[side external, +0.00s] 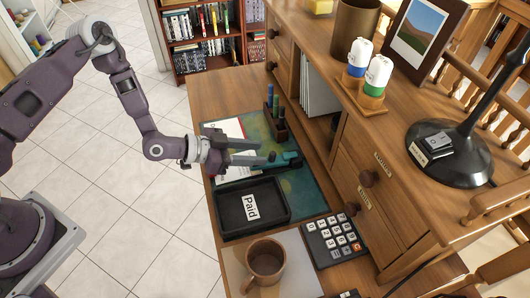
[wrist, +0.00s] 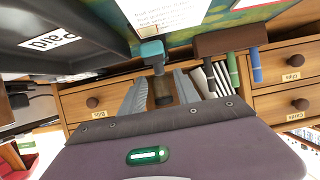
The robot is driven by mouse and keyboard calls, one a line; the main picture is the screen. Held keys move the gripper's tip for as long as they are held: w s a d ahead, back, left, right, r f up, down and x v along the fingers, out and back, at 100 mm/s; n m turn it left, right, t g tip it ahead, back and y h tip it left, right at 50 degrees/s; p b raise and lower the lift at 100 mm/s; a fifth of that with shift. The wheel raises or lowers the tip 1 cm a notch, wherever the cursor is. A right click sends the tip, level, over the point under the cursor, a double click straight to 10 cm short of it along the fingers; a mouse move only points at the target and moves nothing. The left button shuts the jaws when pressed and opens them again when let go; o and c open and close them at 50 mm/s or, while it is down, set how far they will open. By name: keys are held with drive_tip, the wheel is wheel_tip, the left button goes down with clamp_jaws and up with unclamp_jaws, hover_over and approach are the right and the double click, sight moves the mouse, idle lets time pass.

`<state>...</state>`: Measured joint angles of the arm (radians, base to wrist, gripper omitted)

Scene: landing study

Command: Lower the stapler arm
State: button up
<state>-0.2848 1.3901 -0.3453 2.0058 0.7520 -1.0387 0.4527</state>
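The teal stapler (side external: 289,159) sits on the desk mat near the pen holder. In the wrist view its teal end (wrist: 152,49) shows just beyond my fingertips, and much of it is out of sight. In the side view my gripper (side external: 268,153) reaches from the left at the stapler's near end, with its fingers apart. In the wrist view my gripper (wrist: 160,92) shows two grey fingers with a gap between them and nothing clearly held. I cannot tell whether a finger touches the stapler, nor the angle of its arm.
A black "Paid" tray (side external: 233,225) lies close in front of my gripper. A pen holder (side external: 274,123) stands behind the stapler. Papers (side external: 225,133), a mug (side external: 265,262) and a calculator (side external: 334,239) are nearby. The drawer unit (side external: 372,205) rises at the right.

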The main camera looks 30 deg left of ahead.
drive_tip(key=shift+v, duration=1.6)
drive_tip(key=r, duration=0.2)
drive_tip(key=s+a+r, duration=0.1)
drive_tip(key=r, duration=0.1)
drive_tip(key=s+a+r, duration=0.1)
drive_tip(key=r, duration=0.1)
drive_tip(key=shift+s+a+r, duration=0.1)
drive_tip(key=shift+r, duration=0.3)
clamp_jaws()
drive_tip(key=x, duration=0.8)
drive_tip(key=shift+w+d+r, duration=0.1)
drive_tip(key=shift+w+d, duration=0.15)
drive_tip(key=shift+d, duration=0.15)
drive_tip(key=f, duration=0.3)
drive_tip(key=shift+w+d+f, duration=0.15)
drive_tip(key=shift+w+f, duration=0.05)
drive_tip(key=shift+w, duration=0.05)
drive_tip(key=shift+f, duration=0.5)
